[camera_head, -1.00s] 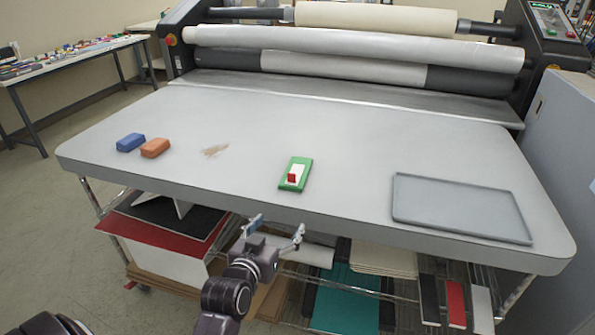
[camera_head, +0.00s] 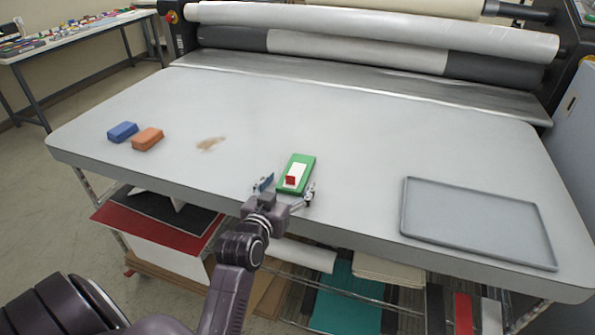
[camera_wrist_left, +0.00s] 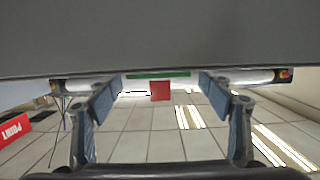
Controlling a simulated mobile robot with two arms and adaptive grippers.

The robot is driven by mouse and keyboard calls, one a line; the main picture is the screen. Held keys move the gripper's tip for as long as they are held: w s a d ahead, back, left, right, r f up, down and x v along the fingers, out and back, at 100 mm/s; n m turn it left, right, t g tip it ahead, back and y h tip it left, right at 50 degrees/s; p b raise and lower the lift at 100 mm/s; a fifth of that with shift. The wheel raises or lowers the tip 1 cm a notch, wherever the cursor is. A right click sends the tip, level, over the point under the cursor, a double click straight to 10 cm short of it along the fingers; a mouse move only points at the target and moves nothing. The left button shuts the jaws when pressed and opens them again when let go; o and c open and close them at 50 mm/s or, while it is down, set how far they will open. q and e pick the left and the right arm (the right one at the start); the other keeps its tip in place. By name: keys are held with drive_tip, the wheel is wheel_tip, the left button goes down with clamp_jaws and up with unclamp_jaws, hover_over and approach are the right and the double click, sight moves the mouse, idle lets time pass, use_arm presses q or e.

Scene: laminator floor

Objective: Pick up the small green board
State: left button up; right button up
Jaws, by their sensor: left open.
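The small green board (camera_head: 306,162) lies flat near the table's front edge, with a white patch and a red block (camera_head: 290,181) on it. My left gripper (camera_head: 288,187) is open and empty at the board's near end, one finger on each side. In the left wrist view, which looks upside down, the green board (camera_wrist_left: 158,75) shows edge-on between the open fingers, with the red block (camera_wrist_left: 160,91) against it. I cannot tell whether the fingers touch the board. My right gripper is not in view.
A grey tray (camera_head: 405,212) lies at the table's right. Laminator rollers (camera_head: 380,27) stand behind. The grey table (camera_head: 370,130) is clear around the board.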

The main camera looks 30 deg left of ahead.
sight(295, 174)
use_arm(q)
drive_tip(key=x, duration=0.4)
drive_tip(key=shift+r+p, duration=0.1)
drive_tip(key=shift+p, duration=0.25)
drive_tip(key=shift+w+a, duration=0.15)
drive_tip(key=shift+w, duration=0.15)
drive_tip(key=c, duration=1.3)
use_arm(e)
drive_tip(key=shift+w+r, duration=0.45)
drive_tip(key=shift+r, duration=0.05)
use_arm(q)
wheel_tip(295, 174, up, 20)
drive_tip(key=shift+p, duration=0.35)
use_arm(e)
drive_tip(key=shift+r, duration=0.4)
